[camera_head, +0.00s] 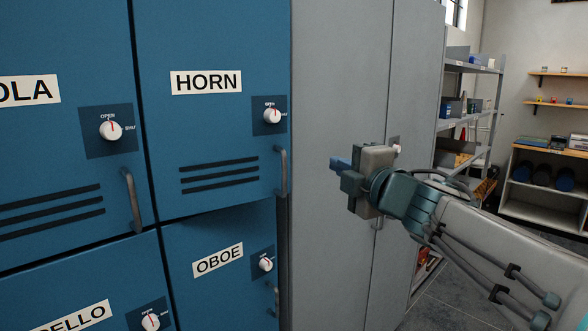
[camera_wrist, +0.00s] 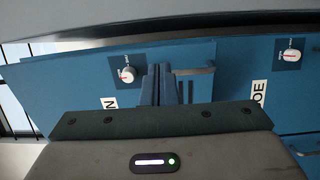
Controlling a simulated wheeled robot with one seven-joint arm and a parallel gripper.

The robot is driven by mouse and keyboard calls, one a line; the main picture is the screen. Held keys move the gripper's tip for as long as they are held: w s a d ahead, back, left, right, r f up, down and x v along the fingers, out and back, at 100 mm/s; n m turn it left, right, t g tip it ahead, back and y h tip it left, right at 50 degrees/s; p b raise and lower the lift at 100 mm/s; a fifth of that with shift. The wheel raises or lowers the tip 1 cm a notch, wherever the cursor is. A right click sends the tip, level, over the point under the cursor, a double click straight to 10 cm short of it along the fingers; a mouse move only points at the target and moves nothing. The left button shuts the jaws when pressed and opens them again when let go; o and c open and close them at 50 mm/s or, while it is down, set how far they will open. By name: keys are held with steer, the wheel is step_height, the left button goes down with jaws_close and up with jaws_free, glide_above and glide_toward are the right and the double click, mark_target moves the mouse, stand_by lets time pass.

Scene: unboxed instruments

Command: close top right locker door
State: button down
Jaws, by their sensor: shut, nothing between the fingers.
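The top right locker door, labelled HORN (camera_head: 215,130), is blue with a white knob (camera_head: 271,115) and a grey bar handle (camera_head: 281,172) at its right edge. It looks slightly ajar; its lower edge slants out over the shaded OBOE door (camera_head: 225,290). My gripper (camera_head: 340,163) is right of the HORN door in the head view, in front of grey cabinet panels. Its blue fingers (camera_wrist: 158,85) are shut and empty. In the wrist view they overlap the HORN door (camera_wrist: 75,85) beside its handle (camera_wrist: 195,71); I cannot tell whether they touch it.
Other blue locker doors (camera_head: 60,150) fill the left. Tall grey cabinet panels (camera_head: 335,80) stand right of the lockers. Metal shelves (camera_head: 470,68) and a low storage unit (camera_head: 545,180) are farther back. Some floor (camera_head: 450,300) is open at the lower right.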

steer(key=w+a+f+n+g+y, duration=0.1)
steer(key=w+a, duration=0.8)
steer(key=w, duration=0.1)
steer(key=shift+f+p, duration=0.35)
steer(key=shift+p, duration=0.1)
steer(key=shift+y, duration=0.3)
